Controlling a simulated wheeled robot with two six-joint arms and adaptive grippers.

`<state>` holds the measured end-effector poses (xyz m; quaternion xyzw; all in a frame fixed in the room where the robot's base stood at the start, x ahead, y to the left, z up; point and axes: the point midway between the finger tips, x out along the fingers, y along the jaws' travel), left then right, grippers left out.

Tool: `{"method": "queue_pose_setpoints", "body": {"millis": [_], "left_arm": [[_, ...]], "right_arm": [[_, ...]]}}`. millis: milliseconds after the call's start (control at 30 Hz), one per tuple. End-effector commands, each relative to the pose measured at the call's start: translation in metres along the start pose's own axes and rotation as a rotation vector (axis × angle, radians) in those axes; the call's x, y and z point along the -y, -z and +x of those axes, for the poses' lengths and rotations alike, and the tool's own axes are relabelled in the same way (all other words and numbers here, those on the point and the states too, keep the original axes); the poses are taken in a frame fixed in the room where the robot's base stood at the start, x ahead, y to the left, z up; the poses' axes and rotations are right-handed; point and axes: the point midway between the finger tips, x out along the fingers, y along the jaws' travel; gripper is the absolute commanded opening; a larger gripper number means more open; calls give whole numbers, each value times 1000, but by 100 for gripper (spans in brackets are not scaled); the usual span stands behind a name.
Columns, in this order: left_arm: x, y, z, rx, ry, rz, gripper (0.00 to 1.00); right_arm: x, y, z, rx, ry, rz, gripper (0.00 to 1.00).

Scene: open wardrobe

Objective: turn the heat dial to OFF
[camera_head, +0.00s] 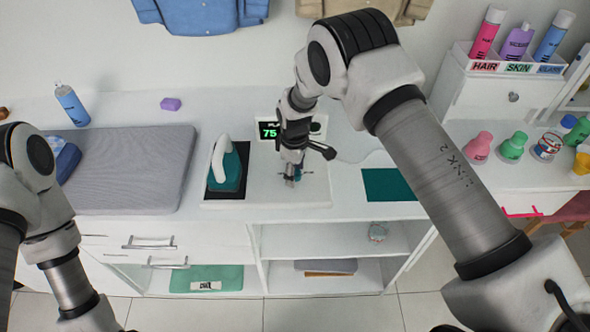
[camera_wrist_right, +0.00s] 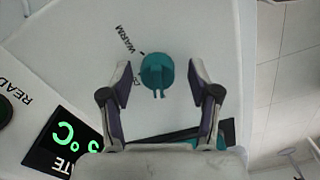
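The heat dial (camera_wrist_right: 157,72) is a small round teal knob on a white panel in the right wrist view. A teal ridge on it points toward the bottom of that view. The word WARM (camera_wrist_right: 124,39) is printed at its upper left; another label is mostly hidden by a finger. My right gripper (camera_wrist_right: 160,72) is open, with one finger on each side of the knob and a gap to both. In the head view my right gripper (camera_head: 293,178) is over the white panel and mostly covers the dial. My left gripper is out of view; only its arm shows.
A green display (camera_head: 268,130) reading 75 stands behind the dial. A teal and white iron (camera_head: 227,172) stands on a dark pad left of it. A grey ironing mat (camera_head: 130,165) lies farther left, and a flat teal pad (camera_head: 393,185) lies to the right.

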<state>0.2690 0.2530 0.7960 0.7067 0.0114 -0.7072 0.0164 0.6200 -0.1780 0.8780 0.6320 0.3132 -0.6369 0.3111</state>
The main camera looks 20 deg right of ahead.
Motion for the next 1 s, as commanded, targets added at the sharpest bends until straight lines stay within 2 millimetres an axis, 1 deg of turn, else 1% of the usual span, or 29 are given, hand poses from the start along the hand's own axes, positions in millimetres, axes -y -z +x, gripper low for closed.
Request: {"method": "queue_pose_setpoints", "body": {"millis": [233,333,467,600,700,833,1000], "left_arm": [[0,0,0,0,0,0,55],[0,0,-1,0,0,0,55],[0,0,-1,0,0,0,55],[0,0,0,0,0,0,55],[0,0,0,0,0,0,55],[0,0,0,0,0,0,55],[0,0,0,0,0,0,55]], "right_arm": [[-2,1,-4,-3,-4,1,62],[-2,2,-13,-5,-6,1,62],[-2,2,-41,-5,-7,1,62],[-2,2,-78,-4,-6,0,62],[-1,2,-100,-3,-5,0,62],[-1,2,-117,-2,-3,0,62],[0,2,-121,-1,-2,0,62]]}}
